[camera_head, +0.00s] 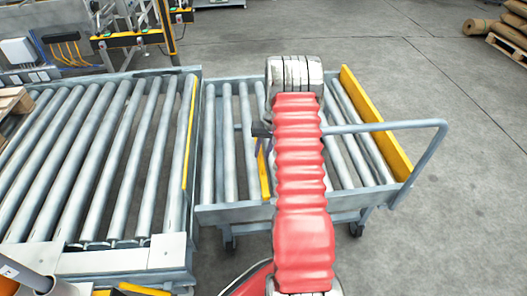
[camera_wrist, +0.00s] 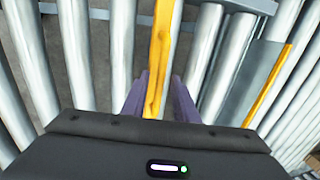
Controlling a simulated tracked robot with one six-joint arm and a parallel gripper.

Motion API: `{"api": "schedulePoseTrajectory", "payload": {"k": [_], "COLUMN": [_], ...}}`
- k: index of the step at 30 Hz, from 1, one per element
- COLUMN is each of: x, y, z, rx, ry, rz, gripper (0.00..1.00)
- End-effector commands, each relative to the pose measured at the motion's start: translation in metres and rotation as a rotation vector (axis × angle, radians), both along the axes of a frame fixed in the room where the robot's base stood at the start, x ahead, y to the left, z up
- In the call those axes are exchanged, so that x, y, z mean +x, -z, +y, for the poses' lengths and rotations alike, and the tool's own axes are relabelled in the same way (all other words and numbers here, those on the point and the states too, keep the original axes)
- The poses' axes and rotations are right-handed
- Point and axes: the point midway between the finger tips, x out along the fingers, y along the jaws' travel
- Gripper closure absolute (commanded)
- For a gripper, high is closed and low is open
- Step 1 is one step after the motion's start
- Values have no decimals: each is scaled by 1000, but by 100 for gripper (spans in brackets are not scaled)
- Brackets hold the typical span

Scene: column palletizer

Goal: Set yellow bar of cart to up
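The cart (camera_head: 225,214) is a grey roller frame on castors, right of the conveyor. A narrow yellow bar (camera_head: 264,172) shows in its middle left part, partly hidden by my red arm. In the wrist view, a yellow bar (camera_wrist: 159,50) runs from the top edge down between the two purple fingers of my gripper (camera_wrist: 160,77). The left finger is very close to the bar; a small gap shows at the right finger. My gripper looks open around it. I cannot tell whether the left finger touches it. In the head view my arm hides most of the gripper.
A larger yellow board (camera_head: 377,122) stands at the cart's right end, beside a grey handle (camera_head: 437,140). The roller conveyor (camera_head: 120,172) adjoins on the left, with a yellow edge strip (camera_head: 189,132). Open concrete floor lies right and behind.

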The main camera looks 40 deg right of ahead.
Motion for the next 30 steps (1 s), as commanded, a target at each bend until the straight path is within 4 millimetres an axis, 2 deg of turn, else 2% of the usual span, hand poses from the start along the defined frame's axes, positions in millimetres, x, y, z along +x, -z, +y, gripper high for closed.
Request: {"api": "schedulePoseTrajectory", "payload": {"k": [1, 11, 23, 24, 30], "x": [0, 0, -1, -1, 0], "y": [0, 0, 0, 0, -1], "z": [0, 0, -1, -8, -2], "rx": [0, 0, -1, -1, -7], "ry": [0, 0, 1, 1, -1], "rz": [0, 0, 1, 1, -5], "gripper": [77, 100, 100, 100, 100]}}
